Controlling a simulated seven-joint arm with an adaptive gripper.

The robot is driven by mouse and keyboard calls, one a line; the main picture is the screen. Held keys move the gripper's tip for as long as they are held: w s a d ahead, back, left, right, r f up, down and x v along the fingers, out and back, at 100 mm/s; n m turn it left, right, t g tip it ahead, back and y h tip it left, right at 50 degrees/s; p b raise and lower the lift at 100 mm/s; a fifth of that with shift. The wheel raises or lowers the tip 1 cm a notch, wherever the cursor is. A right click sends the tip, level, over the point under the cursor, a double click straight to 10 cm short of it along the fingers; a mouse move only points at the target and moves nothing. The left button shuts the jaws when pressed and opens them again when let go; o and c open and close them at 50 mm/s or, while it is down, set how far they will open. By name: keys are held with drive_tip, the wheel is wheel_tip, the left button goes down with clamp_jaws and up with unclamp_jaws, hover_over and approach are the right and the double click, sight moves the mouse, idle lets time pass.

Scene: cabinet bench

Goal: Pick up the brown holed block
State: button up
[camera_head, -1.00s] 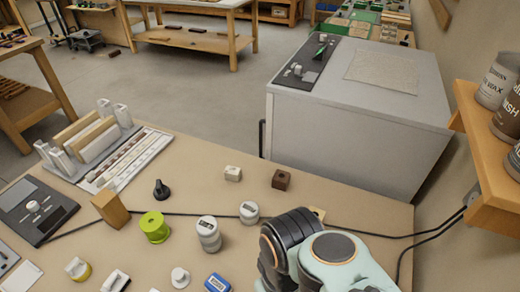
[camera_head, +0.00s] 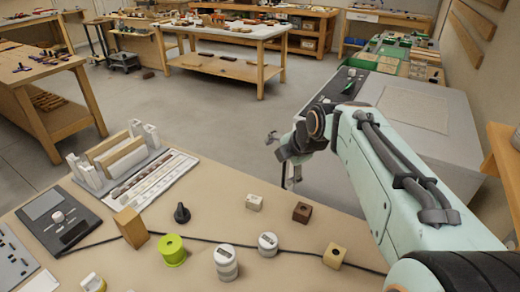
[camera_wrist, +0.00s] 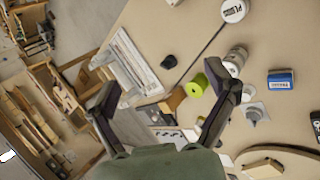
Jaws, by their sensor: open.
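The brown holed block (camera_head: 302,212) is a small dark brown cube with a hole in its top. It stands on the bench right of the small white block (camera_head: 254,202) in the head view. I cannot make it out in the wrist view. My gripper (camera_head: 281,160) is open and empty, raised beyond the bench's far edge, above and apart from the block. Its two spread fingers also show in the wrist view (camera_wrist: 166,86). A lighter tan block with a hole (camera_head: 334,256) stands nearer than the brown one.
A lime green spool (camera_head: 172,250), white-lidded jars (camera_head: 226,262), a black knob (camera_head: 182,213) and a tall wooden block (camera_head: 131,227) stand to the left. A black cable crosses the bench. A grey cabinet (camera_head: 415,110) stands behind my arm.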

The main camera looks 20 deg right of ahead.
drive_tip(key=w+d+f+n+h, duration=0.2)
drive_tip(key=w+d+f+n, duration=0.1)
drive_tip(key=w+d+f, duration=0.4)
drive_tip(key=n+g+h, duration=0.2)
drive_tip(key=n+g, duration=0.1)
drive_tip(key=g, duration=0.1)
hover_over(303, 211)
drive_tip(key=s+a, duration=0.2)
drive_tip(key=f, duration=1.9)
drive_tip(key=shift+d+f, duration=0.2)
drive_tip(key=x, duration=0.6)
drive_tip(key=shift+d+f, duration=0.1)
drive_tip(key=shift+f, duration=0.15)
drive_tip(key=c, duration=1.2)
